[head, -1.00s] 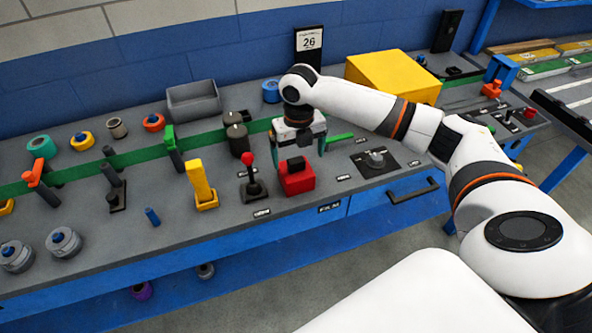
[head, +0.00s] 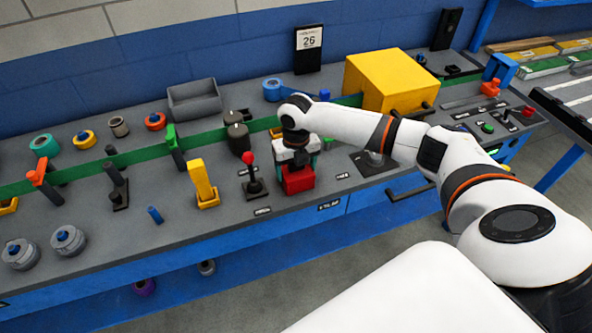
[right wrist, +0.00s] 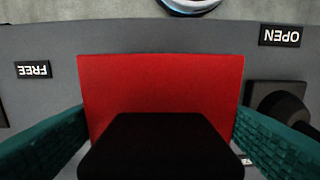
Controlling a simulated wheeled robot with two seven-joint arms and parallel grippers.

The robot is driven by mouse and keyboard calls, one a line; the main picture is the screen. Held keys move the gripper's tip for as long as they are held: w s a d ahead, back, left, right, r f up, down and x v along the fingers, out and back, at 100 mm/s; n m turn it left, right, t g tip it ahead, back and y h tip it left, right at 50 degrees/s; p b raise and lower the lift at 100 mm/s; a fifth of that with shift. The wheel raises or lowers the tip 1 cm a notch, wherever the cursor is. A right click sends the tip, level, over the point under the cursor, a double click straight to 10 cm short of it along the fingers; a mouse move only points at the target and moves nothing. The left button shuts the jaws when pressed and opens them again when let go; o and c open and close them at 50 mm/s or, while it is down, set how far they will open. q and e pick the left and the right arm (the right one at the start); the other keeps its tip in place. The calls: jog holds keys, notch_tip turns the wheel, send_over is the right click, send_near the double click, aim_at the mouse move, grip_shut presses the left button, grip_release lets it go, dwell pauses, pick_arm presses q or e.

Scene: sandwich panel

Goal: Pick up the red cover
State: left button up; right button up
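The red cover (head: 298,181) is a red block on the front part of the grey panel, right of the red-knobbed lever. In the right wrist view the red cover (right wrist: 160,85) fills the middle, with a black block on it nearest the camera. My right gripper (head: 299,164) is directly above it. Its two teal fingers stand apart, one on each side of the cover (right wrist: 160,140). Whether they touch it cannot be told. The left gripper is not in the head view.
The red-knobbed lever (head: 252,175) stands close left of the cover. A yellow lever (head: 203,183) is further left. A yellow box (head: 388,82) stands at the back right. A rotary knob (head: 374,158) is to the right, and a blue drawer front is below.

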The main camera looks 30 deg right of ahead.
jog(key=c, duration=0.6)
jog(key=shift+r, duration=0.1)
notch_tip(320, 180, up, 10)
jog(key=shift+f+b, duration=0.1)
jog(key=shift+b, duration=0.65)
jog(key=shift+r+p, duration=1)
jog(key=shift+p, duration=0.4)
